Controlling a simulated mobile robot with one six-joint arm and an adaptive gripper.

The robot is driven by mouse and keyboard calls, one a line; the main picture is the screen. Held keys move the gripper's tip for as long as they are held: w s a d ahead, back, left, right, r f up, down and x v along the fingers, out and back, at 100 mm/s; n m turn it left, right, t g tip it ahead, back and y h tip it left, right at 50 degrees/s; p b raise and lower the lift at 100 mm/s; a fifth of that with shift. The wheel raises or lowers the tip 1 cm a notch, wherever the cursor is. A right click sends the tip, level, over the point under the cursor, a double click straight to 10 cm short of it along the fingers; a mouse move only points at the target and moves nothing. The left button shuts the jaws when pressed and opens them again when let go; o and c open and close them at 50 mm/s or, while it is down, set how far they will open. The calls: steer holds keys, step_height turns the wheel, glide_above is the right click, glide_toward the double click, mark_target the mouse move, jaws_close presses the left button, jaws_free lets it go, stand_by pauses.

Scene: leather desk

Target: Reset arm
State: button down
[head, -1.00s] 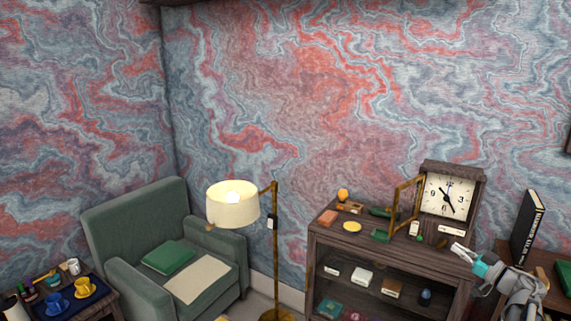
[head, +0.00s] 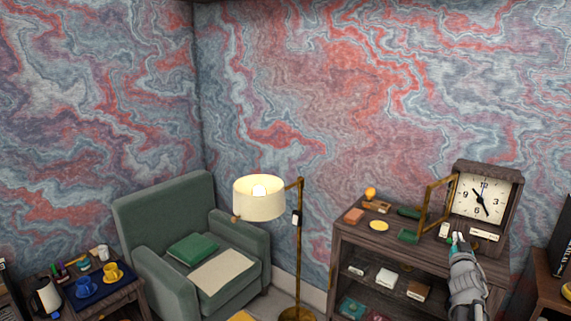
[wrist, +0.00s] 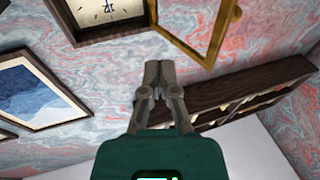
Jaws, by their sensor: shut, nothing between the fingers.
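My gripper (head: 458,237) is at the lower right of the head view, in front of the right part of the wooden shelf unit (head: 385,240). In the wrist view my gripper (wrist: 159,72) has its two fingers together, with nothing between them. The clock (head: 484,198) stands on the shelf unit behind my gripper, with its brass-framed glass door (head: 436,207) swung open to the left. The clock (wrist: 100,12) also shows at the top of the wrist view, with the open door (wrist: 200,30) beside it.
Small items, among them a yellow disc (head: 379,224) and a green box (head: 408,236), lie on the shelf top. A lit floor lamp (head: 259,200) stands left of the shelf. A green armchair (head: 165,210) and a side table (head: 130,291) with cups are farther left.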

steer(key=s+a+f+m+g+y+b, duration=0.1)
steer(key=s+a+f+g, duration=0.1)
steer(key=a+f+g, duration=0.5)
steer(key=s+a+f+g+y+b, duration=0.1)
steer(key=s+a+f+g, duration=0.15)
steer(key=a+f, duration=0.8)
steer(key=s+a+f+n+g+y, duration=0.2)
steer(key=s+a, duration=0.4)
steer(key=a, duration=0.3)
steer(key=s+a+f+n+g+y+b, duration=0.1)
steer(key=s+a+f+n+g+y, duration=0.2)
steer(key=a, duration=0.6)
steer(key=s+f+g, duration=0.2)
steer(key=s+g, duration=0.1)
steer(key=s, duration=0.1)
steer(key=shift+s+a+f+g+b, duration=0.15)
steer(key=shift+f+g+b, duration=0.05)
steer(key=shift+g+b, duration=0.15)
steer(key=shift+a, duration=0.1)
